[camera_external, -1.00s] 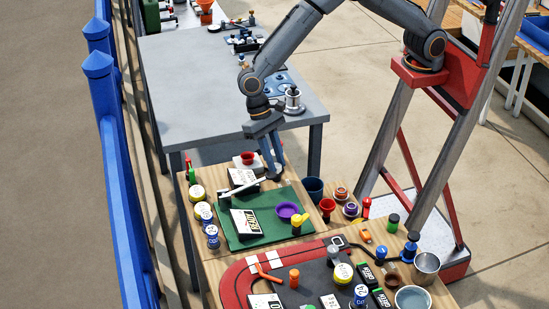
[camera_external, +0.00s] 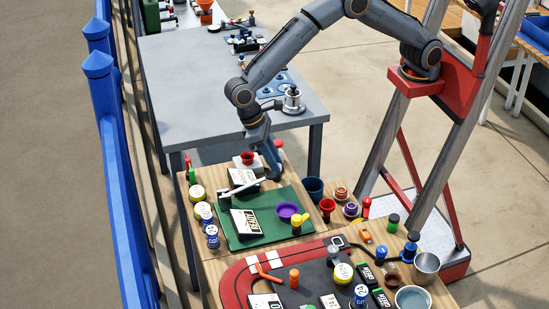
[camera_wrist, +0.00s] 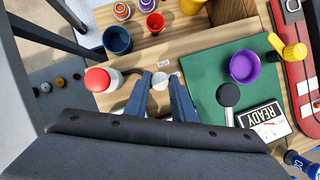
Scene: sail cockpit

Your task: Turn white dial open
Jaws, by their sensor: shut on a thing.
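The white dial (camera_wrist: 160,82) shows in the wrist view as a small pale round piece between my fingertips. My gripper (camera_wrist: 164,80) is shut on it, with one blue-grey finger on each side. The dial's marking and turn position cannot be read. In the external view my gripper (camera_external: 276,174) points down at the wooden board, by the far right corner of the green mat. The dial is hidden behind the fingers there.
A red-topped white piece (camera_wrist: 98,79) stands left of my gripper in the wrist view. A dark blue cup (camera_wrist: 117,40), a red cup (camera_wrist: 155,22) and a black round knob (camera_wrist: 228,95) are near. The purple bowl (camera_wrist: 244,66) sits on the green mat (camera_wrist: 205,70).

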